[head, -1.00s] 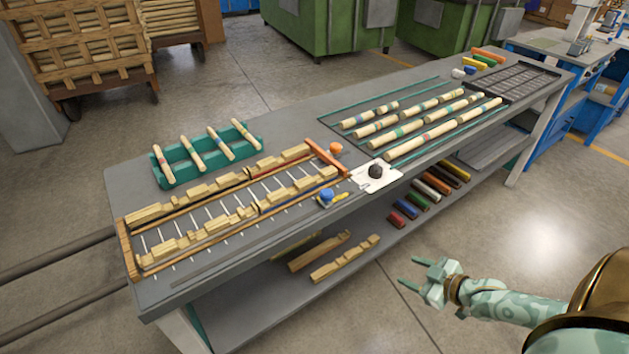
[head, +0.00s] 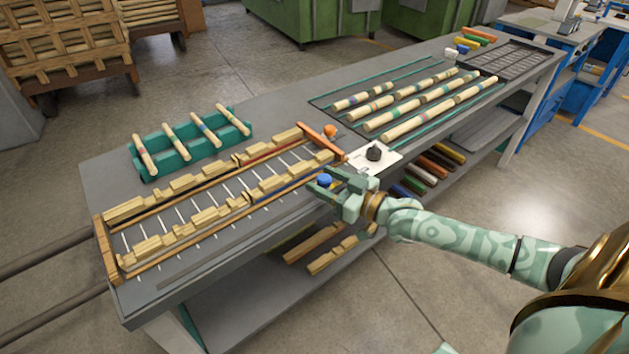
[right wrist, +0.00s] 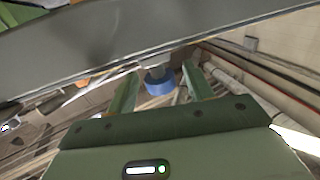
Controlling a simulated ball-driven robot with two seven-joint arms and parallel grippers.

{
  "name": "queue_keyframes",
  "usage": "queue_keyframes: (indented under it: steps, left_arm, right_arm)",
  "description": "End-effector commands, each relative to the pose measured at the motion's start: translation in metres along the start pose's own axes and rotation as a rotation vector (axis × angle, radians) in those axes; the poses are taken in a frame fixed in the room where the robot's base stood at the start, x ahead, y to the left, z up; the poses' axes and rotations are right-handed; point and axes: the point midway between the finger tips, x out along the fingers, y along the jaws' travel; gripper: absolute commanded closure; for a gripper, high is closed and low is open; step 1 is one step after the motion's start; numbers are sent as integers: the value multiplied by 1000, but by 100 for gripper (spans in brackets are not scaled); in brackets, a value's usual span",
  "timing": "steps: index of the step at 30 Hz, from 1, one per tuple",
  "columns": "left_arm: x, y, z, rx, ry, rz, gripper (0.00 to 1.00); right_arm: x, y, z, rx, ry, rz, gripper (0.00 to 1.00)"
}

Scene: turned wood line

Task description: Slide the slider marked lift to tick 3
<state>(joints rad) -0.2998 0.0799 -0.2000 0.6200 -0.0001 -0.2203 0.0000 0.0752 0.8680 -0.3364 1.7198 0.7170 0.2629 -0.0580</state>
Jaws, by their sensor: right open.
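A blue knob (head: 324,180) stands at the front right end of the slatted wooden track (head: 180,270). An orange knob (head: 330,131) stands at the far right end of it. No "lift" mark or tick number is readable, so I cannot tell which knob is the lift slider. My right gripper (head: 328,192) is open at the bench's front edge, right at the blue knob. In the right wrist view the blue knob (right wrist: 160,83) appears between the open fingertips (right wrist: 158,88); contact is not clear. My left gripper is not in view.
A white plate with a black dial (head: 374,153) lies just right of the gripper. A teal rack (head: 180,165) holding turned sticks stands behind the track. Striped rods (head: 430,108) lie on the right. Wooden pieces and coloured blocks lie on the lower shelf.

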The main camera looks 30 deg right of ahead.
Motion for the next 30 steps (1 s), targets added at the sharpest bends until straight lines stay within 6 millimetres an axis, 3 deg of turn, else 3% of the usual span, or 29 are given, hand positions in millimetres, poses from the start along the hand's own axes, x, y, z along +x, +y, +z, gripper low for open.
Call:
queue_keyframes:
  steps: [6, 15, 17, 21, 30]
  left_arm:
    - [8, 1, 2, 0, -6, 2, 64]
    - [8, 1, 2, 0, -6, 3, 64]
    - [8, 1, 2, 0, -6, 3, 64]
    - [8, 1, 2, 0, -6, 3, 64]
    - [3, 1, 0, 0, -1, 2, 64]
  right_arm:
    - [24, 0, 1, 0, -1, 1, 48]
    - [27, 0, 0, 0, -1, 0, 48]
    - [27, 0, 0, 0, -1, 1, 60]
    - [27, 0, 0, -1, -1, 1, 98]
    - [28, -5, -2, 1, 1, 0, 100]
